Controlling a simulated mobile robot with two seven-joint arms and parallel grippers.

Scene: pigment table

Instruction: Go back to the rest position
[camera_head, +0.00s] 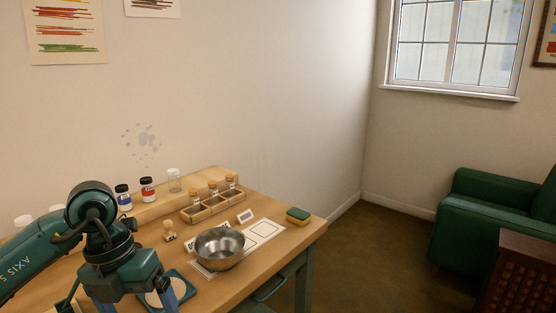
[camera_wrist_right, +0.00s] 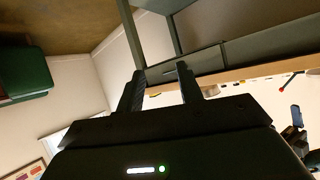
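My left arm comes in from the left in the head view, over the front left of the wooden table (camera_head: 288,240). Its gripper (camera_head: 135,304) points down with its blue fingers apart, above or beside a teal tray with a pale round disc (camera_head: 172,292). The fingertips run out of the bottom of the picture, and I see nothing held between them. My right gripper (camera_wrist_right: 159,73) shows only in the right wrist view. Its two dark fingers are apart and empty, with the table's edge and underframe beyond them.
A metal bowl (camera_head: 220,249) stands on a white sheet. Behind it are a wooden rack (camera_head: 208,211) with corked jars, several bottles (camera_head: 147,190), a small stamp (camera_head: 169,231) and a green-yellow sponge (camera_head: 298,215). A green armchair (camera_head: 470,215) stands right; the floor between is clear.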

